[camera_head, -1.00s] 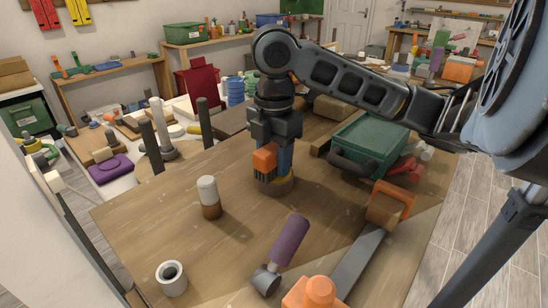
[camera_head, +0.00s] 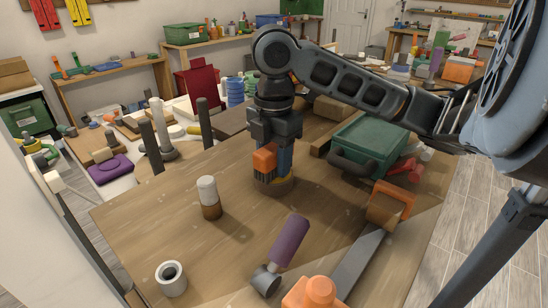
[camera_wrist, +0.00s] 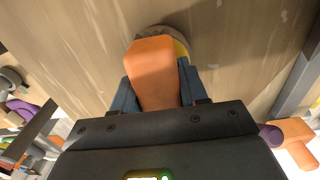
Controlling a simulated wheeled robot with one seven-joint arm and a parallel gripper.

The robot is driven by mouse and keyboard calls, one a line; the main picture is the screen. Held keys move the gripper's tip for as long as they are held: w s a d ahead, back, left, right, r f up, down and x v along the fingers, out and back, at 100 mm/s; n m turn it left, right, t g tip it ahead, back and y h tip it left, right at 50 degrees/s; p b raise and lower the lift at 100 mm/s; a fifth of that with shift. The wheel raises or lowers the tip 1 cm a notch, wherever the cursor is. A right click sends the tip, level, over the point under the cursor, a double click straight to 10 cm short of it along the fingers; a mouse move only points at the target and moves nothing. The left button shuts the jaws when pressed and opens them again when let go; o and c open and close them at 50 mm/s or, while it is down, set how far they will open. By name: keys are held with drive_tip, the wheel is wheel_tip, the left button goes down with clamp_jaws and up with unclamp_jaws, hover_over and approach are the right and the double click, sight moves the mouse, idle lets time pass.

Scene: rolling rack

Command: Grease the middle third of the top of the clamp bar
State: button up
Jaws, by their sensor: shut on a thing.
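My gripper (camera_head: 275,150) is shut on an orange brush (camera_head: 264,157) with dark bristles, held upright with the bristles down. The brush's orange body fills the middle of the wrist view (camera_wrist: 153,75) between my fingers. A low round tin (camera_head: 277,187) with some yellow on it stands at the bristles. The bristle ends overlap it, and I cannot tell how deep they reach. A long flat grey bar (camera_head: 357,263) lies at the front right of the bench, with a brown and orange end piece (camera_head: 388,207). It may be the clamp bar; its near end is partly hidden.
A purple-handled tool (camera_head: 288,242) and an orange piece (camera_head: 315,293) lie nearer. A green box (camera_head: 370,145) stands right of my gripper. The bench's left part is mostly clear.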

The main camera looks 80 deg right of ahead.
sight(275, 146)
drive_tip(key=shift+r+p, duration=2.7)
drive_tip(key=shift+r, duration=0.85)
drive_tip(key=shift+f, duration=0.1)
